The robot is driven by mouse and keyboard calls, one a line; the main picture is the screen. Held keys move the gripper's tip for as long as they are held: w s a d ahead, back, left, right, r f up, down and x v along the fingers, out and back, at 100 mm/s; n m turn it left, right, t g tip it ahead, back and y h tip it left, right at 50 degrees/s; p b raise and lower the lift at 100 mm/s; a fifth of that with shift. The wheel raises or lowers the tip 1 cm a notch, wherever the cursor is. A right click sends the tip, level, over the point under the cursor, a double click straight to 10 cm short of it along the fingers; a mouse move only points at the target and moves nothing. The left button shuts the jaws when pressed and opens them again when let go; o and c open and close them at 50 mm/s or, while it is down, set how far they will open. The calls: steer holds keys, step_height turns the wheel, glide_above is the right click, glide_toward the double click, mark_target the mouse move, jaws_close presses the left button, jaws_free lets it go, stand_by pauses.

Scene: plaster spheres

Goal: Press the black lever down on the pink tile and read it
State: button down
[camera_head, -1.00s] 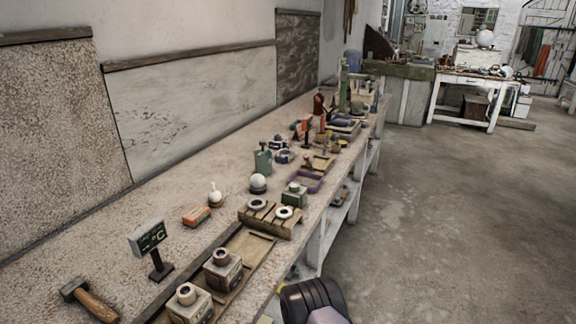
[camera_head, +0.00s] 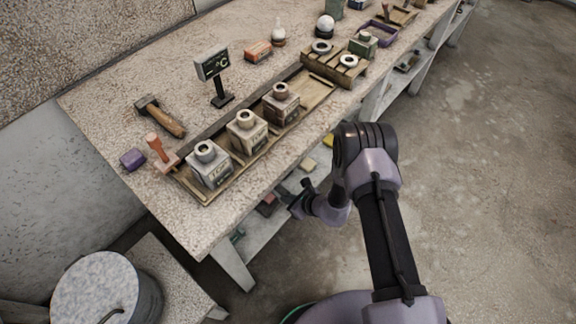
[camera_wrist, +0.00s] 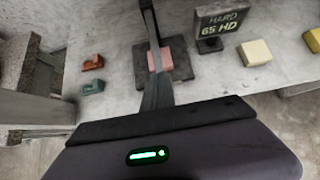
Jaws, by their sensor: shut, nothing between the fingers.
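The pink tile (camera_wrist: 160,60) lies on a dark square base (camera_wrist: 180,65) on a pale lower surface in the wrist view. The black lever (camera_wrist: 150,25) rises above the tile toward the top edge. A dark display (camera_wrist: 221,24) beside it reads "HARD 65 HD". My gripper (camera_wrist: 157,82) is shut and empty, its fingers close to the front of the tile and lever. I cannot tell whether they touch. In the head view my gripper (camera_head: 285,195) reaches in below the bench top, over the lower shelf; the bench edge hides much of the instrument there.
On the lower surface, an orange block (camera_wrist: 92,62) and a teal block (camera_wrist: 92,87) lie left, a cream block (camera_wrist: 255,52) right. The bench top (camera_head: 110,105) overhangs the shelf and carries a tray (camera_head: 205,197) of several bottles. Open floor (camera_head: 480,200) lies right.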

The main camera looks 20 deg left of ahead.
steer(key=shift+r, duration=0.1)
step_height(320, 180, up, 7)
steer(key=p, duration=0.5)
stand_by(0.4)
